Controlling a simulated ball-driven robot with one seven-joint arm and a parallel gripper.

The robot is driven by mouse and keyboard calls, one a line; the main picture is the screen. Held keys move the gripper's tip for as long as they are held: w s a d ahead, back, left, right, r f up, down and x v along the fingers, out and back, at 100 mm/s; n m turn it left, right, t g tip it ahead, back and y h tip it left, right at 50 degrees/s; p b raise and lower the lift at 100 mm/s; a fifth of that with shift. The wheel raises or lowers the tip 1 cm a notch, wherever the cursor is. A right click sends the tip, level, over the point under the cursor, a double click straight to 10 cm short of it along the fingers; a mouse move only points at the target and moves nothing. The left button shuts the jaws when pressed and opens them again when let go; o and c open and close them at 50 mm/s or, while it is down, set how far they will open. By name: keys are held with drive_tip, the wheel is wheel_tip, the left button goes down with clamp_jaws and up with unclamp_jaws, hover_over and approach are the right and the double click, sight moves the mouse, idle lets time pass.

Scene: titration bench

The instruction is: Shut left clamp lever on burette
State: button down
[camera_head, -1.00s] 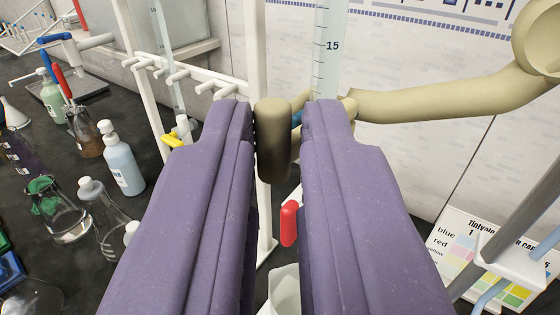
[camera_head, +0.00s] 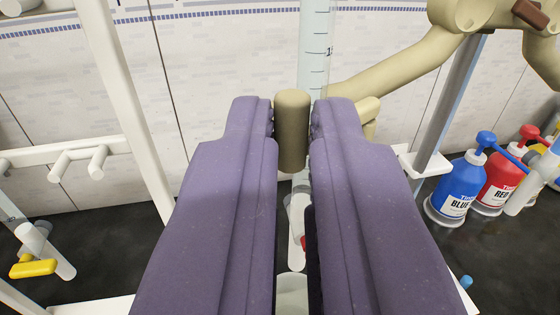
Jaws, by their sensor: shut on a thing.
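The burette (camera_head: 316,45), a clear tube with graduation marks, stands upright just behind my fingertips. A beige clamp arm (camera_head: 405,65) reaches in from the right to the burette. An olive-brown, rounded clamp lever (camera_head: 292,130) stands between the tips of my purple gripper (camera_head: 292,108), which is shut on it. The lever is just left of and in front of the burette. The clamp jaws are mostly hidden behind my right finger. A bit of a red stopcock handle (camera_head: 303,243) shows low between the fingers.
A white rack post (camera_head: 125,95) with pegs is on the left, near a yellow-handled stopcock (camera_head: 33,268). A grey stand rod (camera_head: 450,105) rises at right. Blue (camera_head: 458,190) and red (camera_head: 499,183) pump bottles stand at far right. The tiled wall (camera_head: 215,60) is behind.

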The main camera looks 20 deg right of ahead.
drive_tip(key=shift+w+a+m+g+h+p, duration=0.25)
drive_tip(key=shift+w+m+g+h+p, duration=0.25)
drive_tip(key=shift+m+g+h+p, duration=0.65)
drive_tip(key=shift+w+a+m+g+h+p, duration=0.2)
drive_tip(key=shift+w+m+g+h+p, duration=0.5)
drive_tip(key=shift+h, duration=0.8)
drive_tip(key=shift+w+a+m+g+h+p, duration=0.3)
drive_tip(key=shift+m+g+h+p, duration=0.25)
drive_tip(key=shift+m+h+p, duration=0.7)
drive_tip(key=c, duration=1.5)
unclamp_jaws()
drive_tip(key=shift+w, duration=0.1)
drive_tip(key=o, duration=0.4)
drive_tip(key=shift+w+d, duration=0.15)
drive_tip(key=shift+d, duration=0.25)
drive_tip(key=shift+s+a, duration=0.2)
drive_tip(key=shift+a, duration=0.2)
drive_tip(key=v, duration=0.7)
drive_tip(key=shift+a, duration=0.2)
